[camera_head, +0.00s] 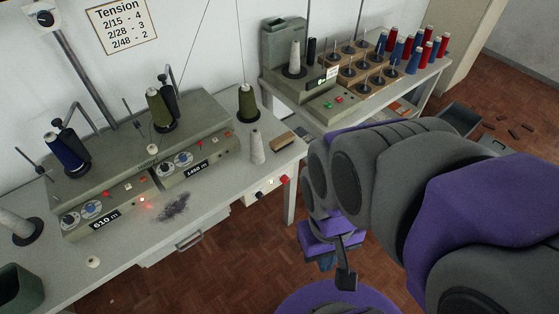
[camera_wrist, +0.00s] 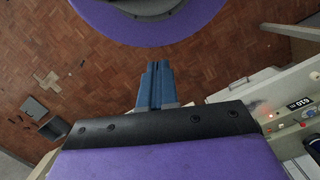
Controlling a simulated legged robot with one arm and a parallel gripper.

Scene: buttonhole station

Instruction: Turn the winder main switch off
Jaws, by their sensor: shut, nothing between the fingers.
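The winder (camera_head: 150,165) is a long grey-green machine on the left table in the head view, with dials and two displays, one reading 610 m. A red light (camera_head: 145,201) glows on its front. A pale switch panel (camera_head: 265,188) with red parts is on the table's front edge; I cannot tell its switch position. In the wrist view a display and red light show on the winder front (camera_wrist: 290,112) at the right. My gripper (camera_head: 327,262) hangs below and right of that panel, apart from it. Its blue fingers (camera_wrist: 157,68) are shut and empty.
A second table (camera_head: 432,75) at the back right holds another machine (camera_head: 335,105) and a rack of red and blue spools (camera_head: 410,50). Cones stand on the winder table (camera_head: 125,245). Dark crates (camera_head: 458,118) stand on the parquet floor. The floor before the tables is mostly open.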

